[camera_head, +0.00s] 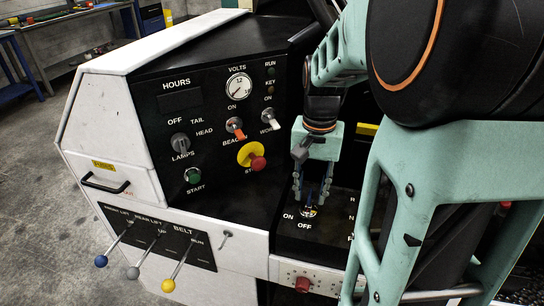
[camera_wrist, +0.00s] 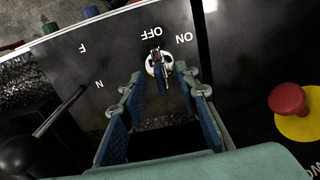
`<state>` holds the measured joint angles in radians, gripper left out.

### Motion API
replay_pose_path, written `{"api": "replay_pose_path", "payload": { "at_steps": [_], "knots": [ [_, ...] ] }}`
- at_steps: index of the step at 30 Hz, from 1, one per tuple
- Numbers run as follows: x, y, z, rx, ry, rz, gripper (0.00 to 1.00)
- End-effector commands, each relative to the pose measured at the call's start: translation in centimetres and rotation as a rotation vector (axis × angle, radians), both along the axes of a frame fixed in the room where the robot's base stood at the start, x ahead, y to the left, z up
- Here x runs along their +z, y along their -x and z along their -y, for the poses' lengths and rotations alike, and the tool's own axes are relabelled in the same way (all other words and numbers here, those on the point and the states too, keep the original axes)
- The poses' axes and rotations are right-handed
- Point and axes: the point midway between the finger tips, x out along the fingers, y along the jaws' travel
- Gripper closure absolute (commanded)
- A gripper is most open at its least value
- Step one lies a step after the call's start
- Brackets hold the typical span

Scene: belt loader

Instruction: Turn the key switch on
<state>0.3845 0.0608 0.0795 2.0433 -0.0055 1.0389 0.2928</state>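The key switch (camera_head: 308,211) sits on the black side panel, between the printed ON at its left and OFF just below it. In the wrist view the key switch (camera_wrist: 158,62) is a pale round collar with a dark, narrow key in it. The key lies roughly in line with the OFF label, with ON off to one side. My gripper (camera_head: 311,198) points down over it. In the wrist view my gripper (camera_wrist: 161,78) is open, one blue-padded finger on each side of the key. Gaps show between key and pads; contact is not visible.
A red stop button on a yellow disc (camera_wrist: 296,105) is close by at the right in the wrist view. A black-knobbed lever (camera_wrist: 62,112) stands at the left there. The main panel has a beacon switch (camera_head: 235,128) and a green start button (camera_head: 193,175).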

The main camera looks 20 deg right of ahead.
Motion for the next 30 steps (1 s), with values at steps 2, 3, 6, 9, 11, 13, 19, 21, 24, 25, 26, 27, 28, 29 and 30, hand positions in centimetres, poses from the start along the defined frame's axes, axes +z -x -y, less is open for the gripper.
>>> {"api": "replay_pose_path", "payload": {
  "at_steps": [2, 3, 6, 9, 11, 13, 19, 21, 24, 25, 26, 27, 28, 29, 30],
  "knots": [
    [-1.4, 0.1, 0.0, 0.0, -0.001, -0.003, 0.71],
    [-1.8, 0.0, 0.0, 0.001, -0.001, -0.001, 0.71],
    [-2.7, 0.0, 0.0, 0.001, -0.001, -0.001, 0.71],
    [-3.1, 0.0, 0.0, 0.001, 0.001, 0.001, 0.71],
    [-3.2, 0.0, 0.0, 0.001, 0.001, 0.001, 0.71],
    [-3.2, 0.0, 0.0, 0.001, 0.001, 0.001, 0.71],
    [-3.2, 0.0, 0.0, 0.001, 0.001, 0.001, 0.77],
    [-3.1, 0.0, 0.0, 0.001, 0.001, 0.001, 0.85],
    [-3.1, 0.0, 0.0, 0.001, 0.001, 0.001, 0.96],
    [-3.1, 0.0, 0.0, 0.001, 0.001, 0.001, 0.99],
    [-3.1, 0.0, 0.0, 0.001, 0.001, 0.001, 1.0],
    [-3.1, 0.0, 0.0, 0.001, 0.001, 0.001, 1.0],
    [-3.1, 0.0, 0.0, 0.001, 0.001, 0.001, 1.0],
    [-3.1, 0.0, 0.0, 0.001, 0.001, 0.001, 1.0],
    [-3.1, 0.0, 0.0, 0.001, 0.001, 0.001, 1.0]
  ]
}}
